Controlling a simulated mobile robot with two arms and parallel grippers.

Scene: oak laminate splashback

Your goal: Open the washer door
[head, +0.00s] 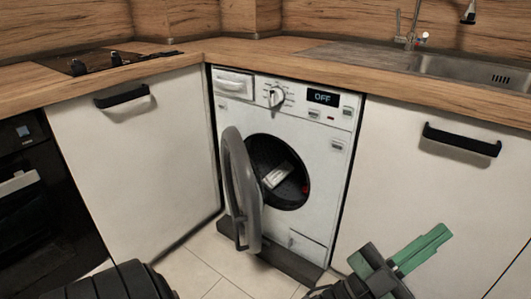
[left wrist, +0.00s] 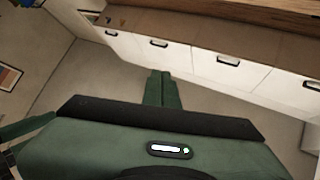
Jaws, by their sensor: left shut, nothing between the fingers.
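The washer (head: 325,133) is white and stands in the corner between two cabinet fronts. Its round grey door (head: 240,190) stands swung open to the left, with a handle on its outer side low down. The dark drum opening is uncovered, and a pale item (head: 276,177) shows in it with a bit of red beside it.
White cabinets with black handles flank the washer, the left one (head: 130,160) close behind the open door. A black oven (head: 25,200) is at far left. A wooden counter with cooktop and sink (head: 470,68) runs above. Tiled floor (head: 195,268) in front is clear.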

